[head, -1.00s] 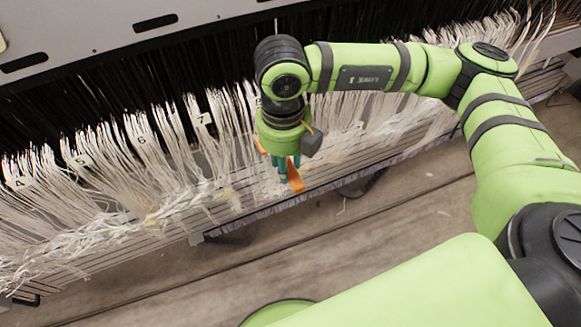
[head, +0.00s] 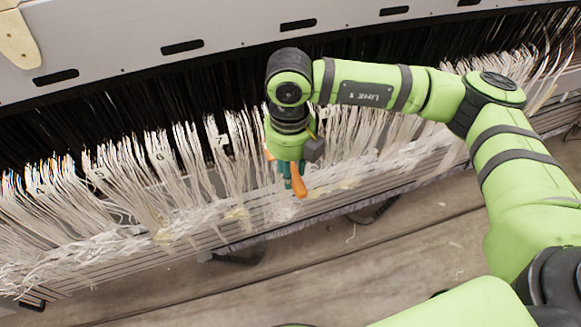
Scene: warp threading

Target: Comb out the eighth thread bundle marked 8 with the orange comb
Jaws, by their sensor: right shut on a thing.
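White thread bundles hang in a row below the black warp, with small number tags; tags 5 (head: 99,173), 6 (head: 160,157) and 7 (head: 221,141) are readable. No tag 8 can be read; the place right of 7 is partly hidden by my right gripper and wrist. My right gripper (head: 289,180) points down in front of the threads right of tag 7. It is shut on the orange comb (head: 298,184), whose orange end sticks out below the fingers. Whether the comb touches threads cannot be told. My left gripper is not in view.
A grey metal beam with dark slots (head: 120,50) runs along the top. Thin rails (head: 140,258) run below the threads, with the wooden floor (head: 400,270) beyond them. A pale wooden piece (head: 17,40) shows at the upper left.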

